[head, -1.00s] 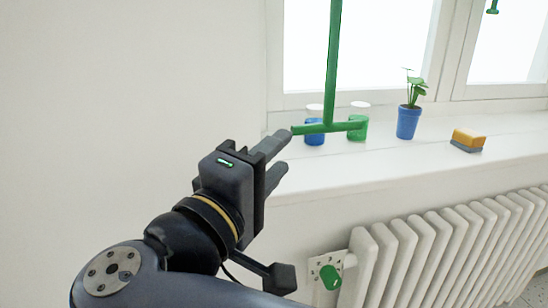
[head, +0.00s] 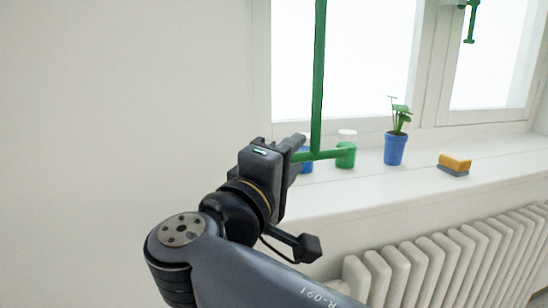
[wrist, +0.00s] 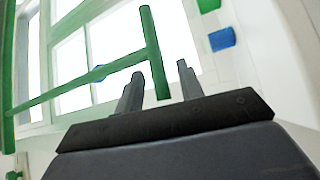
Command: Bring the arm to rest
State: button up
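My gripper (head: 297,150) is at the left end of the windowsill, beside the left end of a green T-shaped window handle (head: 317,90). In the wrist view my gripper's two fingers (wrist: 158,82) stand well apart. The end of the green crossbar (wrist: 152,45) shows between them without visible contact on either finger. The crossbar hangs from a long green rod in front of the window. In the head view the gripper hides part of the bar's left end.
On the sill (head: 370,190) stand a blue jar (head: 307,166), partly hidden by my gripper, a green jar (head: 345,158), a blue potted plant (head: 395,149) and a yellow-and-grey block (head: 454,164). A white radiator (head: 440,262) is below. The wall at left is bare.

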jog(key=shift+x, duration=1.3)
